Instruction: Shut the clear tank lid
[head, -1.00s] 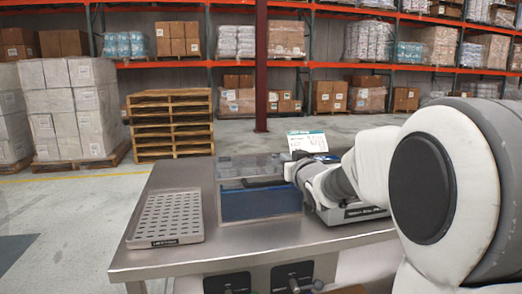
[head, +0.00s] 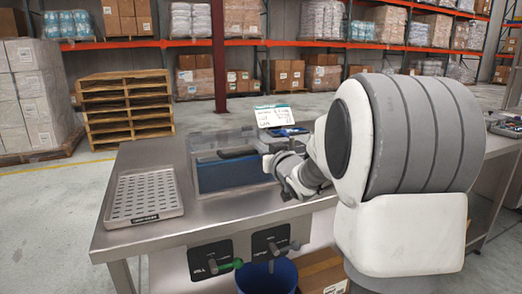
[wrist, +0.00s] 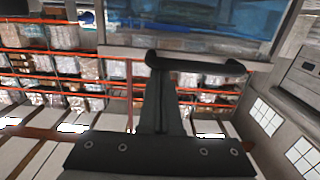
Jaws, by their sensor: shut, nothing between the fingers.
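The clear tank (head: 230,175), with a blue lower part, stands on the steel bench. Its clear upper panel (head: 208,143) shows above the blue; I cannot tell the lid's exact angle. My gripper (head: 226,153) is shut and empty. It reaches in from the right, its dark fingers level with the upper part of the tank; contact cannot be told. In the wrist view, my gripper (wrist: 197,64) lies across the grey edge of a clear panel (wrist: 190,20) with blue behind it. My wrist hides the tank's right end.
A perforated steel tray (head: 145,195) lies left on the bench (head: 185,222). A printed sign (head: 273,115) stands behind the tank.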

